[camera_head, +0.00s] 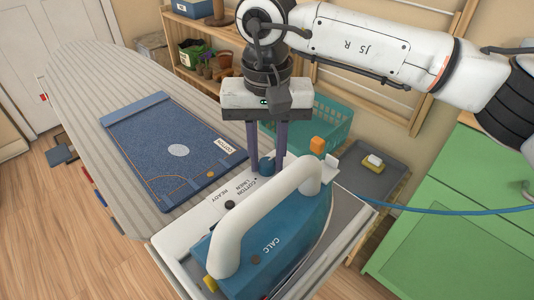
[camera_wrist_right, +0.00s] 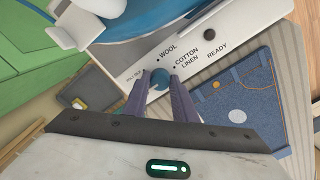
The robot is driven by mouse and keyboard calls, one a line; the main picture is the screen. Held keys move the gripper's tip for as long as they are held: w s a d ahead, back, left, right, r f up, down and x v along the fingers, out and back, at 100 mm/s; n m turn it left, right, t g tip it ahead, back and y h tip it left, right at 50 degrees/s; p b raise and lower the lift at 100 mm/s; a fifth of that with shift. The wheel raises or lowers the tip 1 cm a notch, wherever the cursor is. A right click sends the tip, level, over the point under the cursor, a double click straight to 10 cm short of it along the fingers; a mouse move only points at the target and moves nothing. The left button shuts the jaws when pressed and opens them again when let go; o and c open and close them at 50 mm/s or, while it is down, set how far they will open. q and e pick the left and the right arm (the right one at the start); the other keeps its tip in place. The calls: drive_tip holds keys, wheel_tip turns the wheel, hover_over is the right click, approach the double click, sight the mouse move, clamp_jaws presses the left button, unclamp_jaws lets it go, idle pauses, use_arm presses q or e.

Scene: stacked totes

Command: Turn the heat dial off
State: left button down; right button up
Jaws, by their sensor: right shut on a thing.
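The blue heat dial (camera_wrist_right: 160,80) sits on a white panel (camera_wrist_right: 245,14) beside the blue and white iron (camera_head: 262,250). Printed labels around it read wool, cotton and linen, and a smaller one at the left is partly hidden by a finger. Which label the dial points to cannot be told. A dark round spot (camera_wrist_right: 210,33) is next to the word ready. My left gripper is not in view.
Folded denim (camera_head: 172,150) lies on the striped ironing board (camera_head: 90,75). A blue cord (camera_head: 440,210) runs right past a green cabinet (camera_head: 440,235).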

sight(267, 162)
idle(0.4)
drive_tip(key=o, duration=1.1)
drive_tip(key=shift+c, duration=0.2)
wheel_tip(267, 162, up, 10)
drive_tip(key=p, duration=0.1)
drive_tip(key=shift+r, duration=0.2)
